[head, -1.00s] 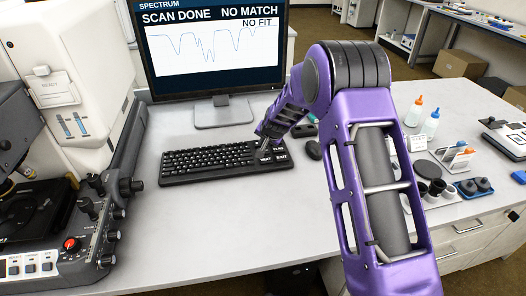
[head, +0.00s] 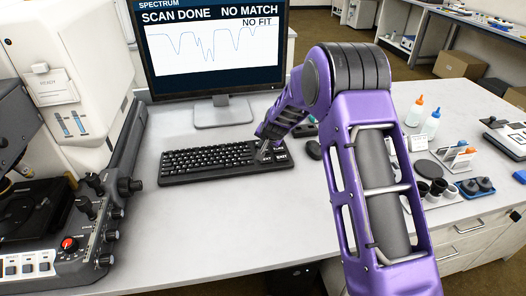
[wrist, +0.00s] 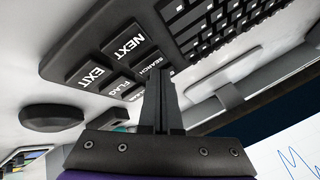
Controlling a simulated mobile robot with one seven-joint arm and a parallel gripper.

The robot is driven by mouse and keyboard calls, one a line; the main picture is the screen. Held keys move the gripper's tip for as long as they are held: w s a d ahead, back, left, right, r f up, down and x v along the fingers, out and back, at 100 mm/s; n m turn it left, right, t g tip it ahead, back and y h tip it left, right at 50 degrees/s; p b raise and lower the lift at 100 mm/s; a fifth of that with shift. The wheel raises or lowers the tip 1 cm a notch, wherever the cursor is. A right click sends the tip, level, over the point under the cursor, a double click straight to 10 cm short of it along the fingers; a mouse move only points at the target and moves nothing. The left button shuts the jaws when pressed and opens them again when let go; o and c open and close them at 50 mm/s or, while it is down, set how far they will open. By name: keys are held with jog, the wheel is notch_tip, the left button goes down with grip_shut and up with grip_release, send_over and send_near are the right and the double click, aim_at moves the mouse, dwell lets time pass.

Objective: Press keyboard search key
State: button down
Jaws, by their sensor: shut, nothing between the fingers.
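The black keyboard (head: 205,163) lies on the bench in front of the monitor. Its right end has large keys with white labels. In the wrist view these are the SEARCH key (wrist: 151,66), the NEXT key (wrist: 124,43), the EXIT key (wrist: 90,75) and the FLAG key (wrist: 122,88). My gripper (wrist: 160,73) is shut and empty, with its fingertips at the SEARCH key, partly covering it. I cannot tell whether they touch it or hover just above. In the head view my gripper (head: 262,148) points down at the keyboard's right end.
The monitor (head: 215,50) reads SCAN DONE, NO MATCH and NO FIT over a spectrum curve. A dark mouse (head: 313,150) lies just right of the keyboard. The microscope (head: 60,215) stands at left. Bottles and small holders stand at right. The bench in front of the keyboard is clear.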

jog(key=shift+f+b, duration=0.3)
jog(key=shift+f, duration=0.05)
jog(key=shift+r, duration=0.1)
dwell(0.5)
jog(key=shift+r+p, duration=0.45)
jog(key=shift+r, duration=0.25)
jog(key=shift+r+p, duration=1.5)
jog(key=shift+r, duration=1.05)
